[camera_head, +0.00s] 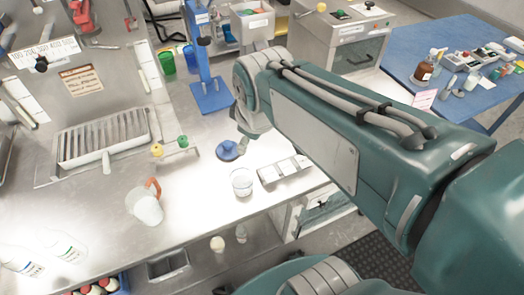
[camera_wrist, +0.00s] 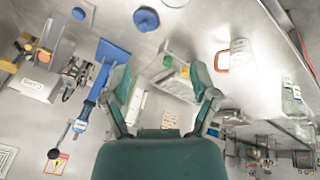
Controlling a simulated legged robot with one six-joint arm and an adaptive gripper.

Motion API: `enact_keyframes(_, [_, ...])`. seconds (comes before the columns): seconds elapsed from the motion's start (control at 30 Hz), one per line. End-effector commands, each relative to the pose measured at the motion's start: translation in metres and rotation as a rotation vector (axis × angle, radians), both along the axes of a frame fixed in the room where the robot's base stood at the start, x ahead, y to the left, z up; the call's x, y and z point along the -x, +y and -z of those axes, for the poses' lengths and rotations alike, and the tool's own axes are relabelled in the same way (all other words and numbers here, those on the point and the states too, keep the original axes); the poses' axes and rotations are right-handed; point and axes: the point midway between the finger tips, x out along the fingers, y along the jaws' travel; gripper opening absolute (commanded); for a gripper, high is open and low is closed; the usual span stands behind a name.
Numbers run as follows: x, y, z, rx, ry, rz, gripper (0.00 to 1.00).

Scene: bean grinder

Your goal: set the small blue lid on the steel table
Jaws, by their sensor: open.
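The small blue lid (camera_head: 227,150) is a round disc with a raised knob. It lies on the steel table (camera_head: 190,215), just behind a clear open jar (camera_head: 242,182). In the wrist view the lid (camera_wrist: 146,19) shows near the top edge, beyond my fingertips and apart from them. My gripper (camera_wrist: 162,82) is open, with its two green fingers spread and nothing held between them. In the head view my arm hides most of the gripper.
A jug with an orange handle (camera_head: 146,207) stands left of the jar. A silver block (camera_head: 284,168) lies right of it. Green and yellow knobs (camera_head: 182,142) stand left of the lid. A blue stand (camera_head: 208,85) rises behind. The table between jug and jar is clear.

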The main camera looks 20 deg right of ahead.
Motion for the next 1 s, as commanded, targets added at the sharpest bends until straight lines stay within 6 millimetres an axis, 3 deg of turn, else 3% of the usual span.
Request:
enact_keyframes(0.1, [0.034,0.000,-0.003,-0.118,-0.058,0.246,0.76])
enact_keyframes(0.3, [0.066,0.000,0.001,-0.268,-0.106,0.527,0.76])
enact_keyframes(1.0, [0.071,0.000,0.002,-0.295,-0.112,0.578,0.76])
